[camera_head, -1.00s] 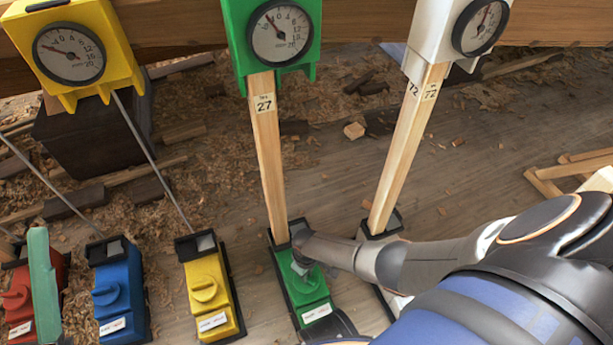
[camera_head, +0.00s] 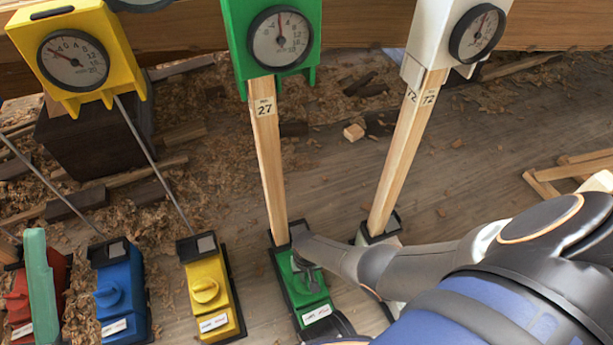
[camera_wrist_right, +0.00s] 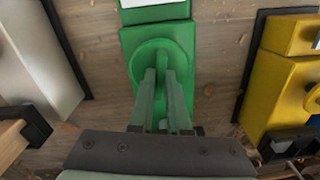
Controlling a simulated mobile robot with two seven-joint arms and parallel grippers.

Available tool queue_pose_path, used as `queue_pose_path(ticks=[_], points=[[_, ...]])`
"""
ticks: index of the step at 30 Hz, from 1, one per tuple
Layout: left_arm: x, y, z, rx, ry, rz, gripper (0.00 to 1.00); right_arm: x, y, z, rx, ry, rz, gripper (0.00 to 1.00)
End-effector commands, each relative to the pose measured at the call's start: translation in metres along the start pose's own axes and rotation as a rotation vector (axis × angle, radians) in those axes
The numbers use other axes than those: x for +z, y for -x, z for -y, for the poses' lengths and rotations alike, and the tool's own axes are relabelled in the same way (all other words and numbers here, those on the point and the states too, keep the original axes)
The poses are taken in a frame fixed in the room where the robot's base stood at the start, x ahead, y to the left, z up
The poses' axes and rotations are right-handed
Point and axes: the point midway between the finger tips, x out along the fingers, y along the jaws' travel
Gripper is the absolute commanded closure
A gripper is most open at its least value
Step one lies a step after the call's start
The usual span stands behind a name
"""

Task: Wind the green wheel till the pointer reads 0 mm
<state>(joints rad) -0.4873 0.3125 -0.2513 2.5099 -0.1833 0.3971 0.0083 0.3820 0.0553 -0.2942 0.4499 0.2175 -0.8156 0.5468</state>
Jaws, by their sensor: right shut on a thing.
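The green wheel (camera_wrist_right: 140,58) is a round knob on top of the green box (camera_head: 293,290). In the right wrist view my right gripper (camera_wrist_right: 163,78) has its two fingers closed on the wheel's grip. In the head view my right gripper (camera_head: 305,268) is at the green box, mostly hidden by its wrist. The green gauge (camera_head: 233,38) stands above on a wooden post marked 27. Its pointer (camera_head: 281,26) stands almost straight up, near the 0 between -4 and 4; the exact reading is too small to tell. My left gripper (camera_head: 41,275) shows as a pale green finger at the lower left.
A yellow box (camera_head: 213,280), blue box (camera_head: 122,290) and red box (camera_head: 20,300) stand in a row to the left. A yellow gauge (camera_head: 120,60) and a white gauge (camera_head: 428,38) flank the green one. Wood shavings and offcuts litter the floor.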

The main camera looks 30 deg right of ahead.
Motion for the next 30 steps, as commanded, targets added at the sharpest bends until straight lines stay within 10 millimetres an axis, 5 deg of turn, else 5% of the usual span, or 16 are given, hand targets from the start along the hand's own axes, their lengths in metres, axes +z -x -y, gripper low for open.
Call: queue_pose_path(ticks=[17, 18, 24, 30], points=[[-0.0006, -0.0006, 0.0008, -0.004, 0.002, -0.002, 0.5, 0.0001, -0.0002, -0.0003, 0.0, -0.034, 0.001, 1.0], [-0.0006, -0.0006, 0.0007, -0.004, 0.002, -0.002, 0.5, 0.0001, -0.0002, -0.0003, 0.0, -0.033, 0.0, 0.82], [-0.0007, -0.0006, 0.0007, -0.004, 0.002, -0.002, 0.5, 0.0, -0.0001, -0.0003, 0.0, -0.032, 0.0, 0.59], [-0.0007, -0.0007, 0.0006, -0.004, 0.002, -0.002, 0.5, -0.0001, 0.0, -0.0002, 0.0, -0.031, 0.0, 0.55]])
